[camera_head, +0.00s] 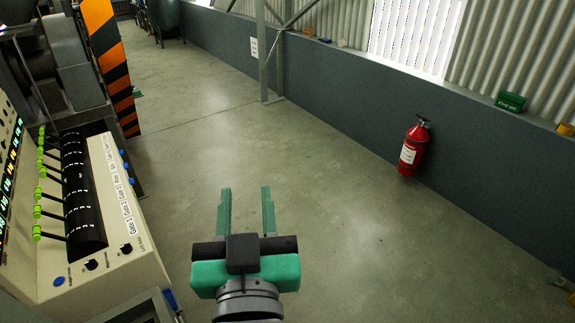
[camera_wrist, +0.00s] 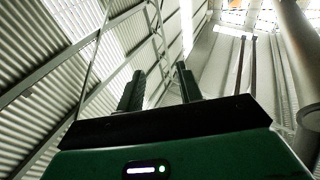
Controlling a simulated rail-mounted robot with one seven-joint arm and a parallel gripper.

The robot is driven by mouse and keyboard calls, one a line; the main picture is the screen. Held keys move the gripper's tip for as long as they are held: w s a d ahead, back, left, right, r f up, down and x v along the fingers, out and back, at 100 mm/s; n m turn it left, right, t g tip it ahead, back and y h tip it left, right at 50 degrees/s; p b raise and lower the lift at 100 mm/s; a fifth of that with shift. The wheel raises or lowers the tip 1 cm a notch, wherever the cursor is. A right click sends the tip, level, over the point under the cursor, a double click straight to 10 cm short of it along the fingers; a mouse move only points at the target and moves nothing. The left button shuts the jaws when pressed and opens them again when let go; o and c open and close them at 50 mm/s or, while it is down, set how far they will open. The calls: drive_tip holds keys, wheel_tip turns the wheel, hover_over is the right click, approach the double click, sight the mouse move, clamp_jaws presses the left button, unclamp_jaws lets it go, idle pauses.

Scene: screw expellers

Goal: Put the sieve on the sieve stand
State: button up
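My gripper (camera_head: 246,195) is in the lower middle of the head view, with its two green fingers held apart and nothing between them. The bare concrete floor shows behind it. In the wrist view my gripper (camera_wrist: 158,85) is also open and empty, and it faces corrugated wall panels, metal beams and the roof. I see neither a sieve nor a sieve stand in either view.
A control panel (camera_head: 125,262) with green-knobbed levers stands at the left. A black-and-orange striped post (camera_head: 112,65) rises behind it. A red fire extinguisher (camera_head: 412,150) is by the low grey wall (camera_head: 340,95) at the right. The middle floor is clear.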

drive_tip(key=s+d+r+m+t+h, duration=0.1)
drive_tip(key=s+d+r+t, duration=0.1)
drive_tip(key=r, duration=0.5)
drive_tip(key=s+d+r+m+t+h, duration=0.1)
drive_tip(key=s+d+r+t+h, duration=0.1)
drive_tip(key=s+d+r, duration=0.3)
wheel_tip(320, 180, up, 3)
drive_tip(key=shift+s+d+r+t, duration=0.15)
drive_tip(key=shift+s+d+t, duration=0.15)
drive_tip(key=shift+s+t, duration=0.55)
